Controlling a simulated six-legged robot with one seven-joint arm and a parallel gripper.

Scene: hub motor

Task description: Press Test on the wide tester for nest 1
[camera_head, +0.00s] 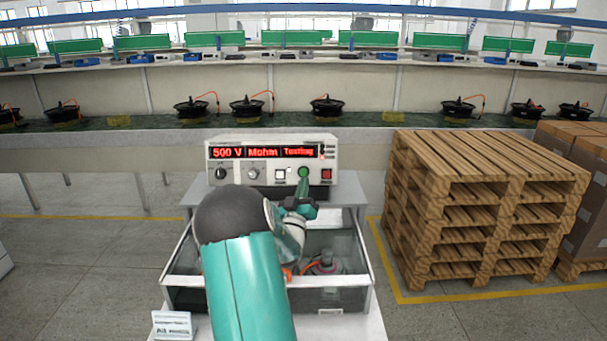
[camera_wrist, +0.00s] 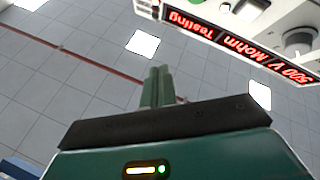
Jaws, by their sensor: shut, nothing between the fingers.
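The wide tester (camera_head: 272,163) is a white box on a stand; its red display reads "500 V", "Mohm" and "Testing". It also shows upside down in the wrist view (camera_wrist: 284,14). A green button (camera_head: 303,172) and a red button (camera_head: 327,174) are on its front right. My gripper (camera_head: 303,178) is shut and empty, its fingertips right at the green button; I cannot tell if they touch it. Below is a clear-walled box (camera_head: 345,297) with a hub motor (camera_head: 322,264) inside, partly hidden by my arm.
Stacked wooden pallets (camera_head: 480,200) stand at the right, inside a yellow floor line, with cardboard boxes (camera_head: 583,205) beyond. A small label sign (camera_head: 172,325) is at the front left. A conveyor (camera_head: 150,125) with several motors runs behind.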

